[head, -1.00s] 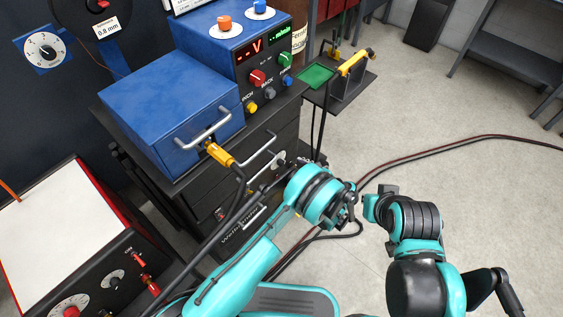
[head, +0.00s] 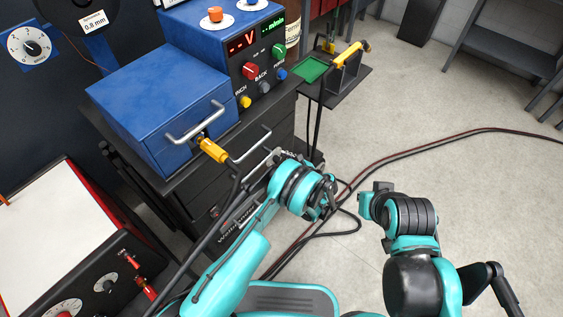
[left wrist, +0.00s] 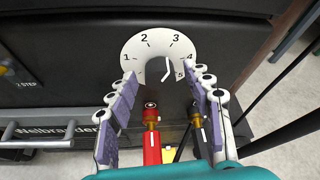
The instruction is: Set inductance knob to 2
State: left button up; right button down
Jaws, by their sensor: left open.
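The inductance knob shows in the left wrist view as a dark knob with a white pointer mark (left wrist: 168,73) on the front of a black cabinet. A white arc-shaped scale (left wrist: 150,44) numbered 1 to 5 curves over it. The pointer leans up and right, away from the 2, towards the higher numbers; its exact reading is unclear. My left gripper (left wrist: 160,86) is open, its two fingers either side below the scale, with nothing between the pads at the tips. In the head view my left wrist hides the knob. My right arm shows at right, but its gripper cannot be made out.
A red plug (left wrist: 152,145) and a dark plug (left wrist: 197,128) sit below the knob, between or near my fingers. In the head view, a blue box (head: 160,100) with a handle and a yellow plug (head: 212,147) with its cable stand left. Floor at right is mostly clear, with cables (head: 430,145).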

aim_at(275, 142)
pick_arm(q)
jog(key=c, duration=1.2)
jog(key=shift+o, duration=0.2)
jog(key=n+t+h, duration=0.1)
jog(key=n+t, duration=0.1)
jog(key=n, duration=0.2)
jog(key=shift+s+a+f, duration=0.1)
jog(key=shift+s, duration=0.05)
jog(key=o, duration=1.2)
jog(key=shift+c, duration=0.2)
notch_tip(275, 142, up, 10)
jog(key=shift+r, duration=0.1)
